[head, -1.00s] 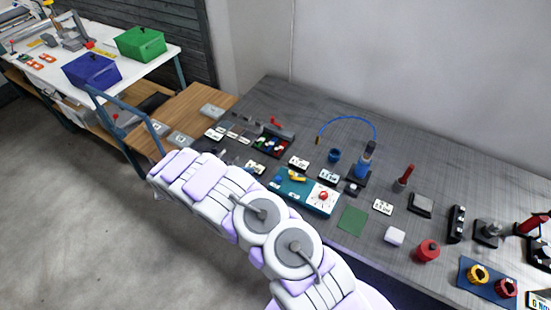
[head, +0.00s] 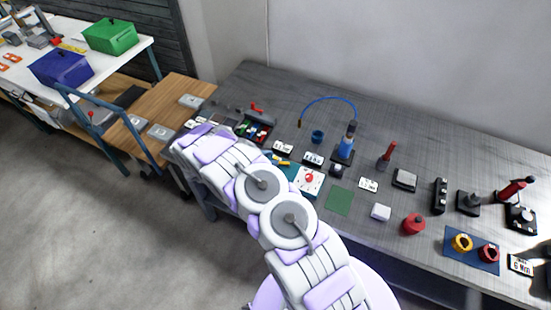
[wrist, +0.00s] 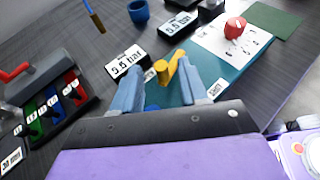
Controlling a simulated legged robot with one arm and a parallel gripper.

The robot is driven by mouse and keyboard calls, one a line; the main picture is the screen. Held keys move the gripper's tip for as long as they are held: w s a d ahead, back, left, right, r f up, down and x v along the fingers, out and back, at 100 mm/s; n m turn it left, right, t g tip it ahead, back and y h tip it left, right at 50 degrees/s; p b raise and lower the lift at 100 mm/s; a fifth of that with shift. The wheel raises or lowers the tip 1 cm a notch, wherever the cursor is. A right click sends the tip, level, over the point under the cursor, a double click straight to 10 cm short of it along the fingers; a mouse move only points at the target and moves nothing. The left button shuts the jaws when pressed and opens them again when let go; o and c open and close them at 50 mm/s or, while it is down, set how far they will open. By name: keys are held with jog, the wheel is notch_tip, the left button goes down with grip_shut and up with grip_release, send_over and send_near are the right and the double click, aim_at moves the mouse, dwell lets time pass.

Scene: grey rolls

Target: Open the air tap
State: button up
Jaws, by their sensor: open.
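The yellow-handled tap (wrist: 165,68) stands on a teal board (wrist: 225,62) in the wrist view. My gripper (wrist: 159,76) is open, with its two blue-grey fingers on either side of the yellow handle's near part. I cannot tell whether they touch it. In the head view the yellow handle (head: 280,161) shows just past my arm, which hides the left part of the teal board (head: 293,173). My fingers are hidden there. A white panel with a red knob (wrist: 234,27) sits on the board's right part.
A block with red, green and blue switches (wrist: 55,105) is at left. A blue cup (head: 318,137) and a blue bottle-like device with a hose (head: 345,145) stand behind.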

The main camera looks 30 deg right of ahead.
aim_at(275, 158)
jog(key=shift+x, duration=1.65)
jog(key=shift+c, duration=0.3)
grip_shut()
